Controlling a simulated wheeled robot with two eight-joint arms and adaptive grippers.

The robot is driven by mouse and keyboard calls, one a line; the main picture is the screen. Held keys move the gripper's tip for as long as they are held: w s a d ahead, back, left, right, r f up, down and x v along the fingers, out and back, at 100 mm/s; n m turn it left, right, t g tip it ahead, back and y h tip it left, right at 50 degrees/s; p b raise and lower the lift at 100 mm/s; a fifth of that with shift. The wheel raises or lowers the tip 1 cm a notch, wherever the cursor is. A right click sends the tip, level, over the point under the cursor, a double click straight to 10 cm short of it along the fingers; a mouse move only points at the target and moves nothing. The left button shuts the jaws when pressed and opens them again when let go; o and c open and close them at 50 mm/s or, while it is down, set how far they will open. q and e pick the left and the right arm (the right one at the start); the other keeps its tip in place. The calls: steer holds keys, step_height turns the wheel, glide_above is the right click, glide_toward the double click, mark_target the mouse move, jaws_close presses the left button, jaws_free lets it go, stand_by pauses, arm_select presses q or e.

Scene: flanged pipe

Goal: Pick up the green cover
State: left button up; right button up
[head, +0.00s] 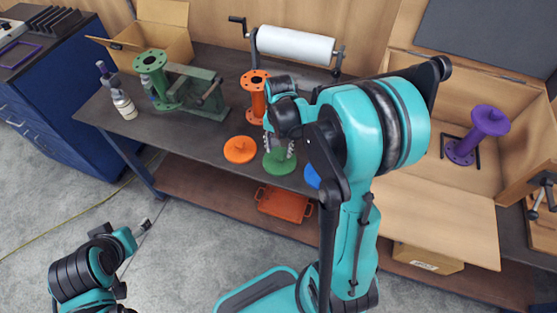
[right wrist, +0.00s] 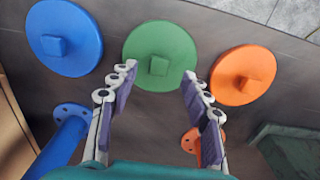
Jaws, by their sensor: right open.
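The green cover (head: 279,166) is a round disc with a small square knob, lying flat on the dark table. In the right wrist view the green cover (right wrist: 158,48) is in the middle, beyond the fingers. My right gripper (head: 279,146) is open and empty over the cover. In the right wrist view the right gripper's fingertips (right wrist: 157,72) are spread, overlapping the cover's left and right edges, with the knob between them; contact cannot be told. My left gripper (head: 143,228) is low at the left, over the floor and away from the table; its jaws are too small to read.
An orange cover (head: 240,150) and a blue cover (head: 312,176) lie on either side. An orange flanged pipe (head: 253,99) stands behind, partly hidden by my arm. A green flanged pipe (head: 156,80) and a green vise (head: 196,88) stand left; a purple pipe (head: 475,136) is in the right box.

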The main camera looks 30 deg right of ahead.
mark_target(280, 156)
step_height(280, 156, down, 5)
steer(key=shift+w+d+r+b, duration=0.1)
steer(key=shift+d+r+b, duration=0.05)
steer(key=shift+b, duration=0.75)
steer(key=c, duration=1.1)
steer(key=shift+o, duration=0.2)
steer(key=shift+r, duration=0.15)
step_height(280, 156, up, 4)
steer(key=shift+r+p, duration=0.15)
steer(key=shift+p, duration=0.9)
steer(key=s+d+r+p, duration=0.2)
steer(key=s+d+r, duration=0.3)
steer(key=d, duration=0.5)
steer(key=shift+d+r+p, duration=0.2)
steer(key=shift+r+p, duration=0.15)
steer(key=shift+r, duration=0.4)
